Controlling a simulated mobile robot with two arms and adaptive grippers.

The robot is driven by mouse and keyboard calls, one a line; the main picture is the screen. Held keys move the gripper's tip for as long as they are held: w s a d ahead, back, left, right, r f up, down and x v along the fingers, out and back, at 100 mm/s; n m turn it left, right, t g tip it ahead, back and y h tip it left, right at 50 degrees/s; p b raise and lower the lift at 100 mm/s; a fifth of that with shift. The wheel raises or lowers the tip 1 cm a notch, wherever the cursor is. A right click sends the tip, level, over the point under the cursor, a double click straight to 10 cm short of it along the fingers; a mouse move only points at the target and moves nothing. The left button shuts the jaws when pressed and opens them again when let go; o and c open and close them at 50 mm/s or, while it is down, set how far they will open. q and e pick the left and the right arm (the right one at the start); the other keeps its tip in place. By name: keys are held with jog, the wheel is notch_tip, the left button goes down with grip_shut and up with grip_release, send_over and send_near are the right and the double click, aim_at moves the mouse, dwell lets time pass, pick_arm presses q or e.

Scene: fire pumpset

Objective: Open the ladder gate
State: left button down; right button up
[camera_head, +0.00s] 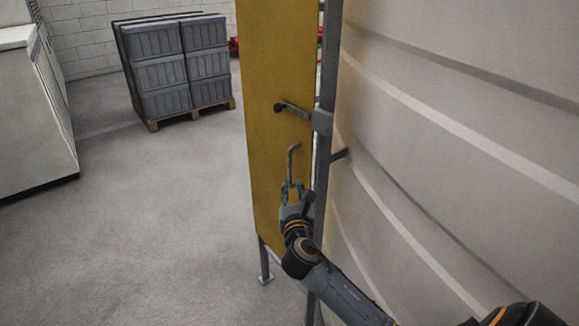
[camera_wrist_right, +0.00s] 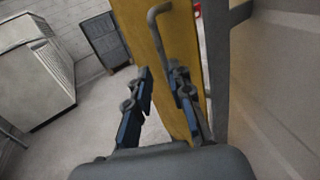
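The ladder gate (camera_head: 276,60) is a tall yellow panel standing upright beside a grey post. It also shows in the right wrist view (camera_wrist_right: 146,42). A grey bent handle (camera_head: 291,158) stands out from its lower part and also shows in the wrist view (camera_wrist_right: 155,22). My right gripper (camera_head: 292,185) is at the lower end of this handle. In the wrist view its two fingers (camera_wrist_right: 161,72) are apart, with yellow panel visible between them. The right finger overlaps the handle's lower end; I cannot tell whether they touch. My left gripper is not in view.
A grey bracket (camera_head: 294,109) joins the gate to the post (camera_head: 323,150) above the handle. A large pale curved tank wall (camera_head: 460,130) fills the right. Grey crates (camera_head: 180,65) on a pallet and a white cabinet (camera_head: 35,110) stand left. The floor (camera_head: 150,230) between is clear.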

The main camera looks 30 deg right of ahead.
aim_at(290, 167)
jog(key=x, duration=1.1)
jog(key=shift+w+f, duration=0.15)
jog(key=shift+c, duration=0.2)
grip_shut()
